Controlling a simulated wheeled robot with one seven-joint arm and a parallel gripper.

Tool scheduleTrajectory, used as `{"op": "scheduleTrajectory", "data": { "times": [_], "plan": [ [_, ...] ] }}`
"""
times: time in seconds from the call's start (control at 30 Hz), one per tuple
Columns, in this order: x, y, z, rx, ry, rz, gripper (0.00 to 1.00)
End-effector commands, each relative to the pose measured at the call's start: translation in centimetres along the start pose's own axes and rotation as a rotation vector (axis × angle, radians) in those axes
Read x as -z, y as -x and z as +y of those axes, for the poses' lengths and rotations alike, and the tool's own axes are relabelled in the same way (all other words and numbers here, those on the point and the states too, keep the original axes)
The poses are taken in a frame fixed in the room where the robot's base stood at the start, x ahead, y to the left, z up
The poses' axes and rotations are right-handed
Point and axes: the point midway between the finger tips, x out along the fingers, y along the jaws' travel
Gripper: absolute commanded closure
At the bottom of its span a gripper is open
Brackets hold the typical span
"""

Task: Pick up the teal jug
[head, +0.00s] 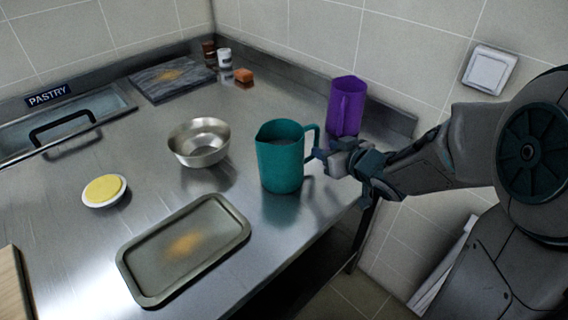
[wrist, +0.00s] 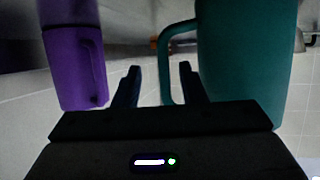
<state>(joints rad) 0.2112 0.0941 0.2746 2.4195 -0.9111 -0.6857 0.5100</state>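The teal jug (head: 281,165) stands upright on the steel counter near its right edge, its handle toward my gripper (head: 327,158). My gripper reaches in from the right, level with the handle. In the wrist view the jug's body (wrist: 248,60) fills the right side. There, my gripper (wrist: 158,68) has its two fingers apart, with nothing clamped between them. The jug's handle (wrist: 165,70) shows in the gap, close to the right finger. I cannot tell whether the handle is beyond the fingertips or between them.
A purple jug (head: 346,106) stands behind my gripper and shows at left in the wrist view (wrist: 75,65). A metal bowl (head: 199,143) is left of the teal jug. A tray (head: 186,247) lies in front. A yellow-topped dish (head: 104,191) sits farther left.

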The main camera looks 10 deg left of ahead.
Motion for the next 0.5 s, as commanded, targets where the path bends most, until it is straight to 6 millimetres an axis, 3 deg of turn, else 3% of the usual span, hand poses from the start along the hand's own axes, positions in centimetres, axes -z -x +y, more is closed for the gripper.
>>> {"op": "scheduleTrajectory", "data": {
  "times": [0.3,0.5],
  "plan": [
    [-0.5,-4.2,-0.5,0.001,0.000,0.000,0.62],
    [-0.3,-5.2,-0.5,0.000,0.000,0.000,0.62]
  ]
}}
